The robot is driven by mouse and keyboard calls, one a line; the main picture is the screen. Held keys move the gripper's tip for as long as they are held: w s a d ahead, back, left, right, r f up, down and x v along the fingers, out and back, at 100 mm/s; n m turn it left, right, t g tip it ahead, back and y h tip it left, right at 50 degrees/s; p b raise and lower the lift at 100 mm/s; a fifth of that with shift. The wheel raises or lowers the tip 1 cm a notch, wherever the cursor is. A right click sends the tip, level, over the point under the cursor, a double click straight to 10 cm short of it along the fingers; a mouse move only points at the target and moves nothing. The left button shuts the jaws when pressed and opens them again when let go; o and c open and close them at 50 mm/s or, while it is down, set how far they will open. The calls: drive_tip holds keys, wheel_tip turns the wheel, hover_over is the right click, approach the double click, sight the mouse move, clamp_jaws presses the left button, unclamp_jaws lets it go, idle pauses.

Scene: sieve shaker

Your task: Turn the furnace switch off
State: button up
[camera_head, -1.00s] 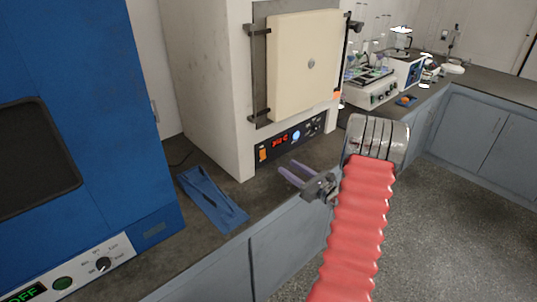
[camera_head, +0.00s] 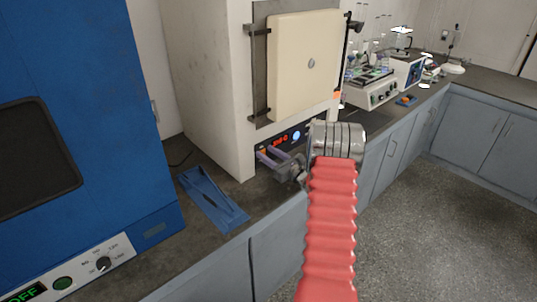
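The furnace (camera_head: 205,90) is a large cream box on the counter with its door (camera_head: 305,65) closed. Its dark control panel (camera_head: 304,133) runs below the door, with a lit red display (camera_head: 280,140) and a blue-white round dial (camera_head: 296,135). The orange switch at the panel's left end is mostly hidden behind my fingertips. My gripper (camera_head: 266,154) points at that end of the panel, its two purple-grey fingers slightly apart with nothing seen between them. I cannot tell whether they touch the switch.
A blue tool or holder (camera_head: 213,198) lies on the dark counter in front of the furnace. A large blue oven (camera_head: 85,120) stands at the left, its display reading OFF. A white instrument (camera_head: 372,90) with glassware stands to the right. The floor at right is clear.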

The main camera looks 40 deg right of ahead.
drive_tip(key=shift+w, duration=0.1)
drive_tip(key=shift+c, duration=0.4)
clamp_jaws()
drive_tip(key=shift+f, duration=0.1)
drive_tip(key=shift+f+t, duration=0.2)
drive_tip(key=shift+t, duration=0.5)
drive_tip(key=shift+s+f+t, duration=0.2)
drive_tip(key=shift+s+t, duration=0.05)
drive_tip(key=shift+t, duration=0.75)
drive_tip(key=shift+o, duration=0.4)
unclamp_jaws()
